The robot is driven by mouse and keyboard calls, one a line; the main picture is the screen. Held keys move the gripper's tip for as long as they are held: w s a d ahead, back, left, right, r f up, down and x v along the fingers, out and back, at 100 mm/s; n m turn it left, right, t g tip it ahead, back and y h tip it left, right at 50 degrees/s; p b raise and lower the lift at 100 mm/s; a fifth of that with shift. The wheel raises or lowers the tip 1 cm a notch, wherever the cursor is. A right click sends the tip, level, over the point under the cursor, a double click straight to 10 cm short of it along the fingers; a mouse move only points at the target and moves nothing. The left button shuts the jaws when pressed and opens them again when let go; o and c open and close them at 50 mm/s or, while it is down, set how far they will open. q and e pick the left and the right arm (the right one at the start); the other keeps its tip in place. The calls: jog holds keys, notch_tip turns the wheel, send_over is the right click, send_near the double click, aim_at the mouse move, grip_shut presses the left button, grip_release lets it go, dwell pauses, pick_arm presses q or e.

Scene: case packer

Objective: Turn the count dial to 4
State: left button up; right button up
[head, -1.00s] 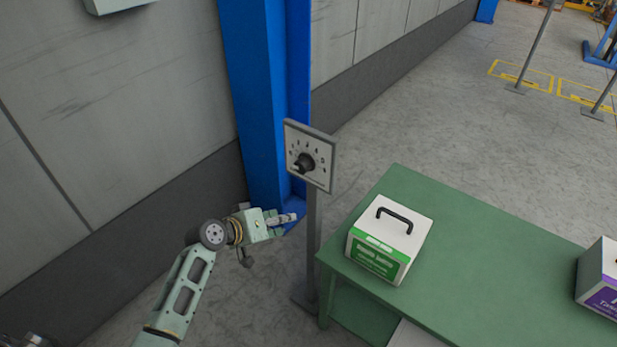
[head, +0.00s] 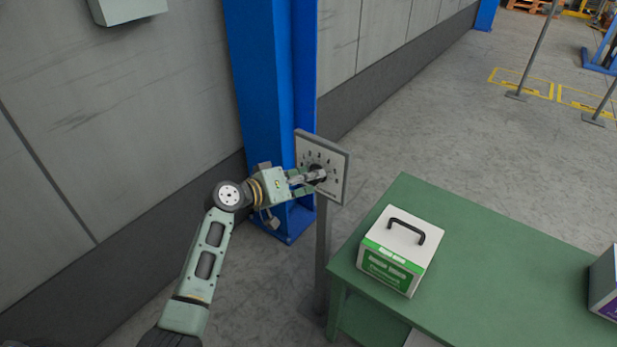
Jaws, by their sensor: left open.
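The count dial is a light square plate (head: 337,163) with numbers on a grey post, and its black knob (head: 319,174) sits at the plate's middle. My left gripper (head: 312,178) is open at the front of the plate, its fingers at the knob. The fingers partly cover the knob and the lower left numbers. I cannot tell whether they touch the knob, nor which number it points to. My right gripper is not in the head view.
A blue column (head: 262,80) stands close behind the dial, against the grey wall. A green table (head: 470,235) is to the right, with a white and green box (head: 405,240) near its left edge. Another box (head: 606,285) is at the right edge.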

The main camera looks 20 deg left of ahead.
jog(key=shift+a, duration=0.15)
pick_arm(q)
jog(key=c, duration=1)
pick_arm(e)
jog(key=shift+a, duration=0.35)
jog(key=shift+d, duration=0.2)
